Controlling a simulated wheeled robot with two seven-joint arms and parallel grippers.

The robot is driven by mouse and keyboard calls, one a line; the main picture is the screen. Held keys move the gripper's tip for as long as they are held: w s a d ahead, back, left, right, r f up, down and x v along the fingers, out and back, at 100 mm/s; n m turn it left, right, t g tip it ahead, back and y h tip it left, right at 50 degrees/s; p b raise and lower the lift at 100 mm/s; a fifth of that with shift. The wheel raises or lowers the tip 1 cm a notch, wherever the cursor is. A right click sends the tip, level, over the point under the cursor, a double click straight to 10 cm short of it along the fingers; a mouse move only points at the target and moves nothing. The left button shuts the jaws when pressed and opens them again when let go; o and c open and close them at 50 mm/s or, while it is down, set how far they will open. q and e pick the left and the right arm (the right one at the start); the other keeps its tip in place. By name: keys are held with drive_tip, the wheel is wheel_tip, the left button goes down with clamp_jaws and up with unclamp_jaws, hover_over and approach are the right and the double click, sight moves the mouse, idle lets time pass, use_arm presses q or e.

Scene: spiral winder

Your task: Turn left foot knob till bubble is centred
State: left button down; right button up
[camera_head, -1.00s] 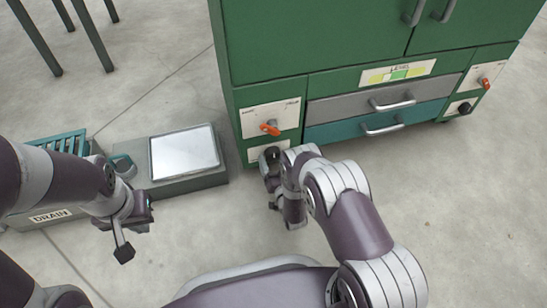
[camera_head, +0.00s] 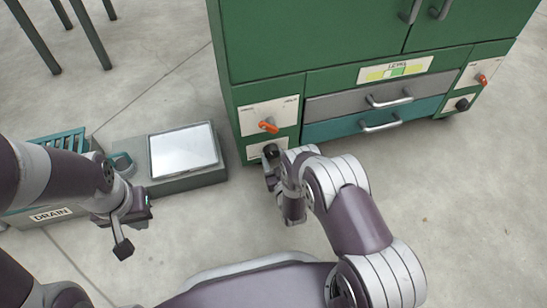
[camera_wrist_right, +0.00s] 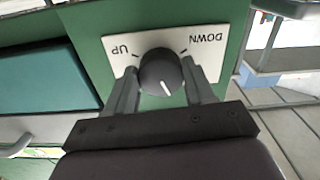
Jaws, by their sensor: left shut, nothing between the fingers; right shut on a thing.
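The left foot knob (camera_wrist_right: 161,72) is dark and round, with a white pointer line, on a white plate (camera_wrist_right: 118,44) marked UP and DOWN. In the right wrist view the line points toward the gripper, slightly right. My right gripper (camera_wrist_right: 161,88) has one finger on each side of the knob and is shut on it. In the head view the gripper (camera_head: 271,166) is at the cabinet's lower left, partly covering the plate. The level gauge (camera_head: 395,70) shows a yellow-green strip; its bubble is too small to place exactly. My left gripper (camera_head: 123,249) is shut and empty, above the floor.
The green cabinet (camera_head: 290,45) has an orange lever (camera_head: 268,125) above the held knob, a grey drawer and a teal drawer (camera_head: 340,128). Another dark knob (camera_head: 463,104) is at right. A grey unit with a pale plate (camera_head: 184,150) stands left. Front-right floor is clear.

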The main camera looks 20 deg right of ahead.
drive_tip(key=n, duration=0.5)
drive_tip(key=shift+d+r+p, duration=0.1)
drive_tip(key=shift+p, duration=0.25)
drive_tip(key=n, duration=0.5)
drive_tip(key=shift+n, duration=0.3)
drive_tip(key=o, duration=1)
drive_tip(key=shift+o, duration=0.2)
